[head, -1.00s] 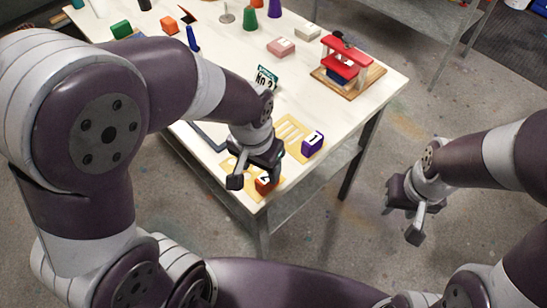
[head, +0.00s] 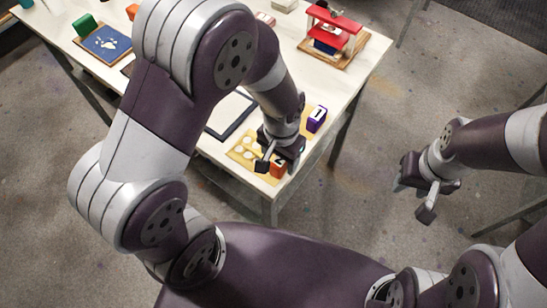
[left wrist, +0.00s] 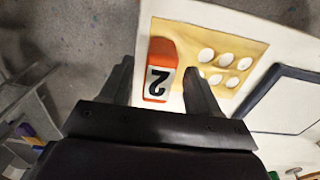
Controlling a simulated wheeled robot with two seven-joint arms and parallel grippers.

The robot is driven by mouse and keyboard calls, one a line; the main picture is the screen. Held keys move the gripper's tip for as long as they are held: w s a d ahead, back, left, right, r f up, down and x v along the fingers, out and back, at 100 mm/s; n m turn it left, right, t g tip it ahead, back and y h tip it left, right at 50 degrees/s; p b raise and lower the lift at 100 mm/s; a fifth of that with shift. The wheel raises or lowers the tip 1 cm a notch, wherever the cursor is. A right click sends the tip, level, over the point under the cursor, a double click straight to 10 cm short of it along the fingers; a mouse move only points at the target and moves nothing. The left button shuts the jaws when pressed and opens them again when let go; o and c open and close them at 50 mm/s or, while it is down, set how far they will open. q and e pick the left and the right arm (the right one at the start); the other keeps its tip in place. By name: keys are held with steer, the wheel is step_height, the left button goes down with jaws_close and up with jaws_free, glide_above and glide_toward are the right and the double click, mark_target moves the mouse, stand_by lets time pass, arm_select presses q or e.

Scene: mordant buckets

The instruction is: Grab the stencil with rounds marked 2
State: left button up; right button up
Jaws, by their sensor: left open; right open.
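The yellow stencil with round holes (head: 244,147) lies flat near the table's front corner, partly hidden by my left arm. It also shows in the left wrist view (left wrist: 222,70). An orange block with a white face marked 2 (left wrist: 160,72) sits on its edge; the block shows in the head view (head: 279,170). My left gripper (head: 279,160) is open, close over the block and the stencil's edge. In the left wrist view the block appears between its fingers (left wrist: 160,86); contact cannot be told. My right gripper (head: 426,190) is open and empty, off the table over the floor.
A purple block marked 1 (head: 317,119) stands on the table to the right. A dark-framed white panel (head: 228,116) lies behind the stencil. A red press on a wooden base (head: 333,35) stands at the back right, and a blue printed board (head: 104,43) lies far left.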

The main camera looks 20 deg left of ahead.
arm_select(q)
steer(key=shift+d+f, duration=0.2)
steer(key=shift+f, duration=0.55)
steer(key=shift+a, duration=0.15)
steer(key=shift+c, duration=0.3)
steer(key=c, duration=1)
steer(key=shift+r, duration=0.15)
